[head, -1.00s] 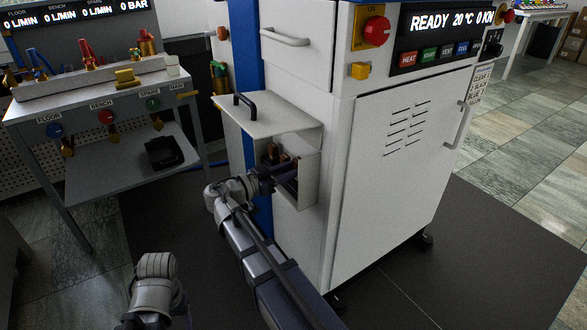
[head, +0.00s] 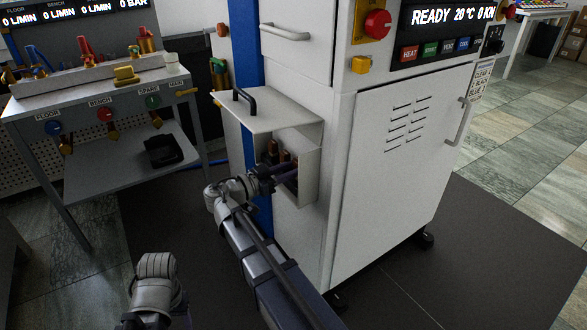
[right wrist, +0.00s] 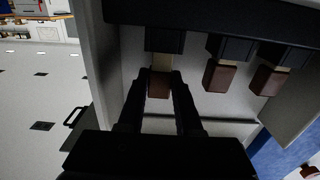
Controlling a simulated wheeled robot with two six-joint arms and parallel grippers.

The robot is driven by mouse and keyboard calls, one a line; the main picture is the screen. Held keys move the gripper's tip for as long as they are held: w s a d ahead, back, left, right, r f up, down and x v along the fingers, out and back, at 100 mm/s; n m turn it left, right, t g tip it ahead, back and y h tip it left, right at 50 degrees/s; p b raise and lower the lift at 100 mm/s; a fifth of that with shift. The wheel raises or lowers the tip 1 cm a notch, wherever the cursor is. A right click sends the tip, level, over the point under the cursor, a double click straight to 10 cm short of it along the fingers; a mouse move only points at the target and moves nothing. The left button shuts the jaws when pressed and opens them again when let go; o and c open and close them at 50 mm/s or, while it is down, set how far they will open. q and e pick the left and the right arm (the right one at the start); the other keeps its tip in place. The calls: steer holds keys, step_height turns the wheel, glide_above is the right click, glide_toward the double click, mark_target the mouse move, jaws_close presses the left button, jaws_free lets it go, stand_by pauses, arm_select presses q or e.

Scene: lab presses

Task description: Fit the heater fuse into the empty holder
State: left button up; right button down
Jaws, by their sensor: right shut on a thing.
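My right gripper (right wrist: 155,82) is shut on a brown fuse (right wrist: 158,85) with a pale band. In the right wrist view the fuse's banded end meets the leftmost black holder (right wrist: 165,40); I cannot tell how deep it sits. Two other brown fuses, a middle one (right wrist: 218,76) and a right one (right wrist: 270,80), sit in the neighbouring holders. In the head view my right gripper (head: 268,180) reaches into the open fuse box (head: 310,178) on the press's side, where brown fuse ends (head: 272,152) show. My left gripper is not visible; only part of that arm shows.
The box's lid (head: 262,112) with a black handle is above my right gripper. The white press cabinet (head: 390,190) stands to the right, its panel reading READY 20 °C 0 KN. A valve bench (head: 90,105) with a black tray (head: 163,152) on its shelf stands left.

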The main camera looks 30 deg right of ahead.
steer(key=shift+f+b, duration=0.75)
steer(key=shift+f, duration=0.1)
steer(key=c, duration=0.5)
jaws_free()
steer(key=a, duration=0.7)
steer(key=shift+s+a, duration=0.3)
steer(key=shift+a, duration=0.1)
